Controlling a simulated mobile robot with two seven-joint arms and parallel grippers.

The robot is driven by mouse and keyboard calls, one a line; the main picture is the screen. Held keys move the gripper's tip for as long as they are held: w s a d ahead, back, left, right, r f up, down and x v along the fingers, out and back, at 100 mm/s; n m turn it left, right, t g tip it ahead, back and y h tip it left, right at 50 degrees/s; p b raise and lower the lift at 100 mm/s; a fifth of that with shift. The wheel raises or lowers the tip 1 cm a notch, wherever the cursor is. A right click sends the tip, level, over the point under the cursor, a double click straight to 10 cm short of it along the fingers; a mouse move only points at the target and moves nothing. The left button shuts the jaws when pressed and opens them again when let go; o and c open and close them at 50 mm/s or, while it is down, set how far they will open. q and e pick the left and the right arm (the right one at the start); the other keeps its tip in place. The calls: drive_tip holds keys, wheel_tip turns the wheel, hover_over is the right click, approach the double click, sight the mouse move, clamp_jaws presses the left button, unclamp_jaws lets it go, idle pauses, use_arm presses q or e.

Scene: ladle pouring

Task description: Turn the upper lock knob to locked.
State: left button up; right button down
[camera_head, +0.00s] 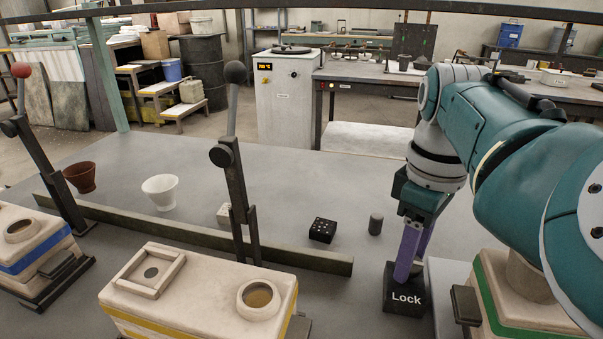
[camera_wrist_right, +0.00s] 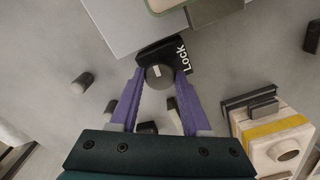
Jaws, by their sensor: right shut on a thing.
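A black block (camera_head: 405,298) with the white word "Lock" stands on the grey table at the lower right. It also shows near the top of the right wrist view (camera_wrist_right: 182,43). A round dark grey knob (camera_wrist_right: 158,77) with a short pale mark sits at this block in that view. My right gripper (camera_head: 406,270) reaches down to the block. Its purple fingers (camera_wrist_right: 160,82) are shut on the knob, one on each side. In the head view the fingers hide the knob. I see only one knob and cannot tell the turned position from its mark. My left gripper is not in view.
A dark cylinder (camera_head: 375,224) and a black dotted box (camera_head: 322,230) stand left of the block. A white cup (camera_head: 160,191) and a brown cup (camera_head: 80,177) stand farther left. A mould with a green band (camera_head: 535,325) is close on the right. A tall lever (camera_head: 235,170) rises mid-table.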

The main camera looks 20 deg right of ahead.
drive_tip(key=shift+r+m+p, duration=0.25)
drive_tip(key=shift+m+p, duration=0.9)
drive_tip(key=shift+m, duration=0.05)
drive_tip(key=m+p, duration=0.2)
drive_tip(key=m, duration=0.2)
drive_tip(key=shift+f+m, duration=0.15)
drive_tip(key=shift+m, duration=0.15)
drive_tip(key=m+p, duration=0.1)
drive_tip(key=m, duration=0.7)
drive_tip(key=shift+m, duration=0.7)
drive_tip(key=shift+f, duration=0.1)
